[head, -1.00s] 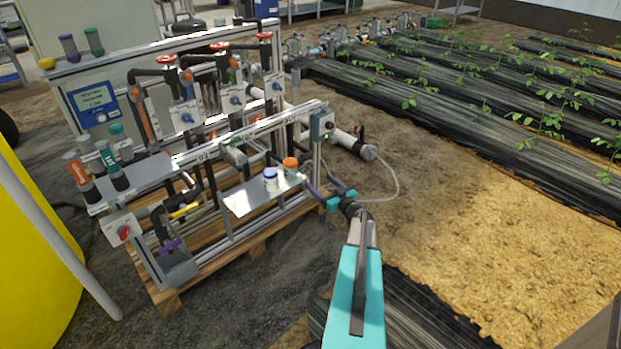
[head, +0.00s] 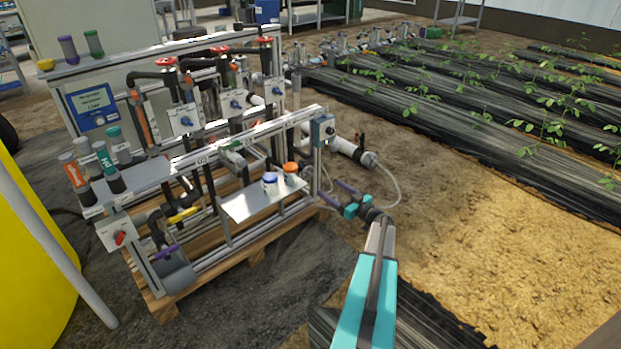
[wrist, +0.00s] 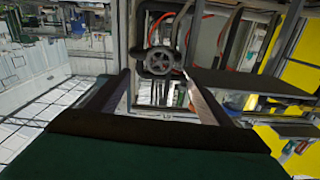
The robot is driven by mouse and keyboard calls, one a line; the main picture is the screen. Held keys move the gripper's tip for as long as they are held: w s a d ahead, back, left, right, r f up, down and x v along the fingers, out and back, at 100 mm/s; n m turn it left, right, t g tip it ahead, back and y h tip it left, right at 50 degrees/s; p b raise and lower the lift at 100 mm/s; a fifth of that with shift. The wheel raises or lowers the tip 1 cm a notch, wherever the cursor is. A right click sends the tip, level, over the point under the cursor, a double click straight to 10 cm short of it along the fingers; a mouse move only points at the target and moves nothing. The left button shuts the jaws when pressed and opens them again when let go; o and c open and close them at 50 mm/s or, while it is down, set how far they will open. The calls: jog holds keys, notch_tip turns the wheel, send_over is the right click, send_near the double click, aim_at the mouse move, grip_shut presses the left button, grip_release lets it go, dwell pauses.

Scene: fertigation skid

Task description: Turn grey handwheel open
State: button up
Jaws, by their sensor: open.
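The grey handwheel (wrist: 159,61) shows in the wrist view, upper middle, on dark pipework. It lies beyond and between my two fingers, with a gap to them. I cannot pick the handwheel out in the head view. My gripper (head: 334,193) is at the right end of the skid in the head view, beside the frame and the small shelf. In the wrist view my gripper (wrist: 160,82) has its fingers spread wide with nothing between them.
The skid stands on a wooden pallet (head: 240,262). A grey control box (head: 323,130) is on the frame's right post. Open ground lies right.

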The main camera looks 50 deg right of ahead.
aim_at(308, 174)
jog(key=w+b, duration=0.1)
jog(key=w, duration=0.2)
jog(key=w+b, duration=0.1)
jog(key=w, duration=0.3)
jog(key=w+b, duration=0.1)
jog(key=w, duration=0.3)
jog(key=shift+w+d+f, duration=0.1)
jog(key=shift+d, duration=0.3)
jog(key=shift+w+b, duration=0.35)
jog(key=shift+w, duration=0.5)
jog(key=shift+c, duration=0.3)
jog(key=c, duration=1)
